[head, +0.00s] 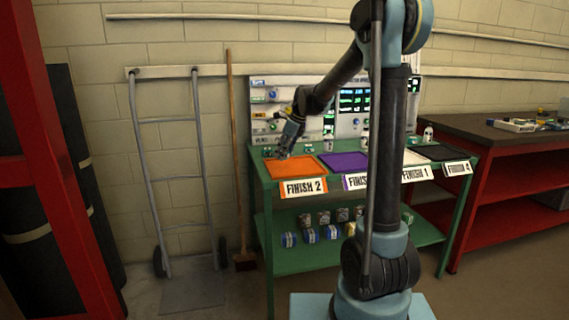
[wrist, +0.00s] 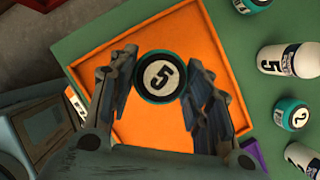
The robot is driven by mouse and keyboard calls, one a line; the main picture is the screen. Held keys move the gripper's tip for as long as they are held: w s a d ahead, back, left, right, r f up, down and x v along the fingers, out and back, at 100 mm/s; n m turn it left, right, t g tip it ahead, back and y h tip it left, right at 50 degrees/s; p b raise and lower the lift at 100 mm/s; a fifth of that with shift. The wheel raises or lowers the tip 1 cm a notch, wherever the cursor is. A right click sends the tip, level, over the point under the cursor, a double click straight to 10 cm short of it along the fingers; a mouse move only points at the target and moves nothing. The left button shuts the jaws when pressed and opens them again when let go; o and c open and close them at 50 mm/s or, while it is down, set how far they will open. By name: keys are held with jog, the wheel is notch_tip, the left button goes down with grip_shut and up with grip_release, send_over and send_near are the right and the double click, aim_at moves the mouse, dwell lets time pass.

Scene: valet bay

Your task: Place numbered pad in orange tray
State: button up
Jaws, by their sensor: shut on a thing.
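In the wrist view a round teal pad (wrist: 161,77) with a black 5 on a white centre sits between the fingertips of my gripper (wrist: 160,88). My gripper is shut on it. The orange tray (wrist: 97,52) lies behind and below the pad, which is seen over its bare floor. I cannot tell how high the pad is above the tray floor. In the head view my gripper (head: 283,150) is over the back edge of the orange tray (head: 296,168), above the "FINISH 2" sign. The pad is too small to make out clearly there.
The green workbench (head: 268,228) also holds a purple tray (head: 343,160) and a white tray (head: 413,158). In the wrist view, a teal pad numbered 2 (wrist: 293,114) and white bottles (wrist: 279,59) stand right of the orange tray. A hand truck (head: 146,180) and a broom (head: 233,150) lean left of the bench.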

jog(key=shift+f, duration=2.05)
jog(key=o, duration=0.9)
jog(key=shift+c, duration=0.2)
jog(key=v, duration=1.1)
jog(key=s+d+n, duration=0.6)
jog(key=s+d, duration=0.1)
jog(key=s, duration=0.4)
jog(key=s+d+f+n+h, duration=0.1)
jog(key=s+d+f+n, duration=0.3)
jog(key=s, duration=0.5)
jog(key=s+d+f+n+h, duration=0.1)
jog(key=s+d+f+n, duration=0.3)
jog(key=s+f+n, duration=0.3)
jog(key=s+d+f+n+h, duration=0.2)
jog(key=s+d+f+n, duration=0.2)
jog(key=s, duration=0.7)
notch_tip(320, 180, down, 3)
jog(key=shift+s+d+n, duration=0.3)
jog(key=shift+s+n, duration=0.05)
jog(key=shift+n, duration=0.75)
